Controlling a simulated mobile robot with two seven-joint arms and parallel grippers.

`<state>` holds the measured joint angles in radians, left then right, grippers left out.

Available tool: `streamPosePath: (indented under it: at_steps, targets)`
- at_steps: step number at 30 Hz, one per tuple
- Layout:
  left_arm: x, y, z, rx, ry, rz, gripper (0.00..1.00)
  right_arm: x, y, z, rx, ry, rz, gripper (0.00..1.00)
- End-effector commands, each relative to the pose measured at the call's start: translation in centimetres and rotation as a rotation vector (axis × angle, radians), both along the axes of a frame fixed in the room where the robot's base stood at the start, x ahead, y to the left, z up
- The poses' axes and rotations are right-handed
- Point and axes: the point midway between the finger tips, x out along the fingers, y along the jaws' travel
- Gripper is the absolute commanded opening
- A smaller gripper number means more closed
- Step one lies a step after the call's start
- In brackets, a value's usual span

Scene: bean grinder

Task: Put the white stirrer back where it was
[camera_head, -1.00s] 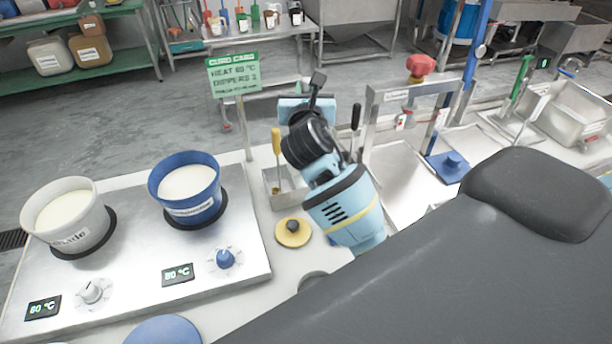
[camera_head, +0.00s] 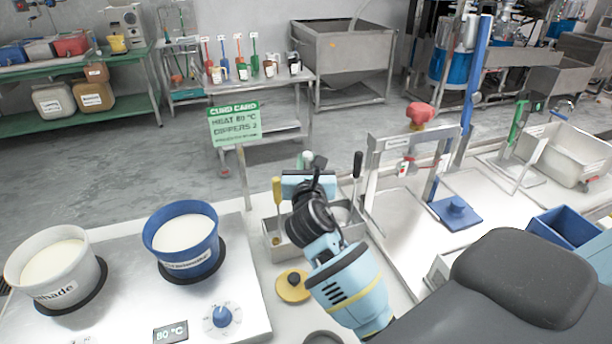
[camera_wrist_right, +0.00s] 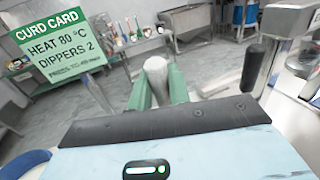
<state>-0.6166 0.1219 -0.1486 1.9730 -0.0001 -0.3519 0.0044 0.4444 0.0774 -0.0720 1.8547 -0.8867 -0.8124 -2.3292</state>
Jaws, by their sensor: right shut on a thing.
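My right gripper (camera_head: 303,164) is over the metal caddy (camera_head: 271,232) beside the hot plate. In the right wrist view its green fingers (camera_wrist_right: 159,92) are shut on the white stirrer (camera_wrist_right: 155,68), whose pale rounded handle end shows between them. In the head view the handle's tip (camera_head: 308,155) just shows above the gripper. The lower part of the stirrer is hidden by the gripper, so I cannot tell how deep it sits in the caddy. A yellow-handled tool (camera_head: 277,195) stands at the caddy's left, a black-handled one (camera_head: 357,165) at its right. My left gripper is not in view.
A white pot (camera_head: 88,268) and a blue pot (camera_head: 212,247) of white liquid stand on the hot plate (camera_head: 235,285). A yellow disc (camera_head: 293,287) lies in front of the caddy. The green curd card (camera_head: 234,122) stands behind. A metal press frame (camera_head: 413,141) is close on the right.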

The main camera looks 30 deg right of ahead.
Motion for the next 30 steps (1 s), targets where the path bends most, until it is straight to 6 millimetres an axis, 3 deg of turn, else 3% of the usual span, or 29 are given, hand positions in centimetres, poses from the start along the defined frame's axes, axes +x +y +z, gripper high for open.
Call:
streamPosePath:
  at_steps: [1,5,19,20,24,30]
  targets:
    - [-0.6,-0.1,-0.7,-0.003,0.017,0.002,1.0,0.0,0.0,-1.8,0.003,0.012,0.001,0.0]
    - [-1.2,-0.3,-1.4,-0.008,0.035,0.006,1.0,0.0,0.0,-3.3,0.002,0.011,0.001,0.0]
    - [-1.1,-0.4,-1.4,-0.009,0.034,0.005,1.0,0.0,0.0,-3.6,-0.001,0.004,0.001,0.0]
    - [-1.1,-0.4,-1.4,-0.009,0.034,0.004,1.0,0.0,0.0,-3.7,0.0,0.005,0.001,0.21]
    - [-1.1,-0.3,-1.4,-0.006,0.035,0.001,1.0,0.0,0.0,-3.6,0.0,0.004,0.001,0.4]
    - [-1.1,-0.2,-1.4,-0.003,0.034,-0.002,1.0,0.0,0.0,-3.6,0.0,0.004,0.001,0.41]
